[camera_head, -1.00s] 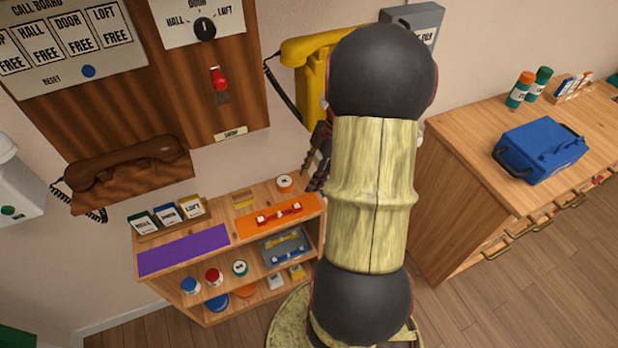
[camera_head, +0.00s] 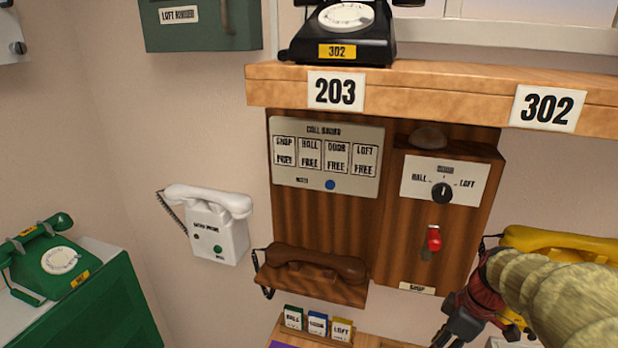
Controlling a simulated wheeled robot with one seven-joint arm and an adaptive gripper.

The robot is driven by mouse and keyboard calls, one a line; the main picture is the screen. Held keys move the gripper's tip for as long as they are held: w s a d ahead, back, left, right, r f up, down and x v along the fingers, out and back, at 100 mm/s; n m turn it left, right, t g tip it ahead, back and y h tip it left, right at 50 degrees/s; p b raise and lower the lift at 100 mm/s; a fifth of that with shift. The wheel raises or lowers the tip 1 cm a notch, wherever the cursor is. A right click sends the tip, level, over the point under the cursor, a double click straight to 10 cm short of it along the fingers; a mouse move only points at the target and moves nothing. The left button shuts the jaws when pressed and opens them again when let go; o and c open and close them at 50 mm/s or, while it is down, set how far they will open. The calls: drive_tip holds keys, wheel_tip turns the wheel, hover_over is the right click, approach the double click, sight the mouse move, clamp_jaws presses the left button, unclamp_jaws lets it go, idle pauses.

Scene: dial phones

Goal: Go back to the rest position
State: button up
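My gripper (camera_head: 462,326) shows at the lower right, dark, at the end of my arm, which reaches in from the right edge. It is in front of the yellow wall phone (camera_head: 560,243) and hides part of it. The fingers are small and partly cut off by the lower edge, so I cannot tell whether they are open or shut. Nothing held can be made out.
A wooden call board (camera_head: 325,222) with a brown handset (camera_head: 315,264) and a selector dial (camera_head: 442,192) is on the wall. A white wall phone (camera_head: 218,225) hangs left of it. A shelf (camera_head: 440,90) bears a black phone (camera_head: 340,38). A green phone (camera_head: 55,262) stands at left.

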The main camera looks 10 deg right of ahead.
drive_tip(key=s+a+r+m+t+h, duration=0.1)
drive_tip(key=s+a+r+m+t, duration=0.1)
drive_tip(key=a+r, duration=0.4)
drive_tip(key=s+a+r+m+t, duration=0.1)
drive_tip(key=s+a+r+m, duration=0.3)
drive_tip(key=a, duration=1)
drive_tip(key=shift+s+a+r+m+t+h+p, duration=0.2)
drive_tip(key=shift+r+m+t+h+p, duration=0.25)
drive_tip(key=shift+r+m, duration=0.55)
drive_tip(key=shift+d+f, duration=0.1)
drive_tip(key=shift+f, duration=0.05)
drive_tip(key=shift+c, duration=0.9)
